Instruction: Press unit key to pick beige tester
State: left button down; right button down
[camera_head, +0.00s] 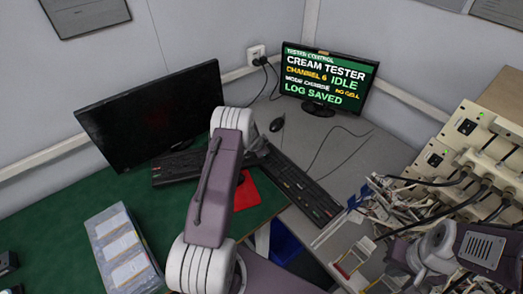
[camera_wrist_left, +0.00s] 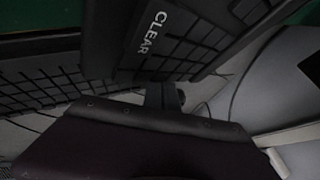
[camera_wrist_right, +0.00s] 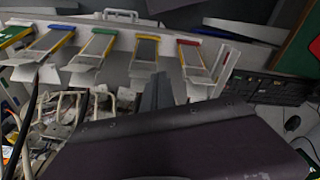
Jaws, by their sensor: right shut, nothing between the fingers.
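The right monitor (camera_head: 328,77) reads CREAM TESTER, CHANNEL 6, IDLE, NO CELL and LOG SAVED. A dark keypad (camera_head: 298,187) with some coloured keys lies on the grey desk below it. Beige tester units (camera_head: 452,147) stand at the right. My left arm reaches across the centre; its gripper (camera_wrist_left: 163,95) looks shut and empty over the keys in the left wrist view, near a key panel marked CLEAR (camera_wrist_left: 153,33). My right gripper (camera_wrist_right: 158,91) is shut and empty, near a row of slots with coloured ends (camera_wrist_right: 145,55). I cannot make out a unit key label.
A second keyboard (camera_head: 193,163) and a dark monitor (camera_head: 155,115) stand on the green mat (camera_head: 60,225). A tray of pouch cells (camera_head: 121,249) lies at the left. A mouse (camera_head: 277,124) is on the grey desk. Cables and clips crowd the area before the testers.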

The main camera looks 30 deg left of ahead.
pick_arm(q)
jog(key=shift+s+a+r+p, duration=0.1)
jog(key=shift+s+a+p, duration=0.05)
jog(key=shift+s+p, duration=0.3)
jog(key=shift+a, duration=0.1)
jog(key=shift+w+r+p, duration=0.1)
jog(key=shift+r+p, duration=0.25)
jog(key=shift+r, duration=0.15)
notch_tip(320, 180, up, 5)
jog(key=p, duration=0.4)
jog(key=shift+w+f, duration=0.1)
jog(key=shift+f, duration=0.2)
